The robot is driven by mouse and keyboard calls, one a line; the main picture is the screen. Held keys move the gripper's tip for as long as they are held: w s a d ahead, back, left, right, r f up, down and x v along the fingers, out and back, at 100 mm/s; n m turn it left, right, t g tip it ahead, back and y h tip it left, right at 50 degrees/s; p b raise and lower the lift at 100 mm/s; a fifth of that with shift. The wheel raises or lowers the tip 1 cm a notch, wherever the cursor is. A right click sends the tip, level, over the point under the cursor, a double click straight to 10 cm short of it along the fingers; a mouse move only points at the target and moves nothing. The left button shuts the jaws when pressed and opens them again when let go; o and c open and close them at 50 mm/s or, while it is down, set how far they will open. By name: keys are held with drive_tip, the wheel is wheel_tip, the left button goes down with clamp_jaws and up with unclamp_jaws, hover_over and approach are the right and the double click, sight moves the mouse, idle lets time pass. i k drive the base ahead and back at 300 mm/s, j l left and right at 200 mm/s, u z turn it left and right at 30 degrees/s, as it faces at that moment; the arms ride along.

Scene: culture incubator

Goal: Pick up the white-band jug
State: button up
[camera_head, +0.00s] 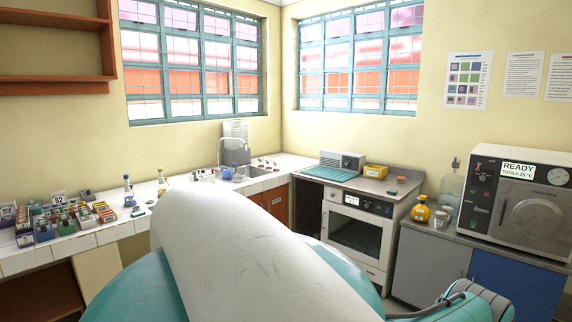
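No jug with a clearly visible white band can be made out at this size. Two slim bottles with blue and yellow parts, a left one (129,192) and a right one (162,183), stand on the white-tiled counter at left. My gripper is not in view; my large white and teal arm links fill the lower middle and hide part of the room.
A grey incubator (520,207) reading "READY" stands at the right on the grey counter (477,240). An oven (355,232) sits below the middle counter. Several small boxes (60,220) crowd the left counter. A sink (236,175) is at the back corner.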

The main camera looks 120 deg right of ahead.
sight(237, 170)
drive_tip(key=z, duration=3.75)
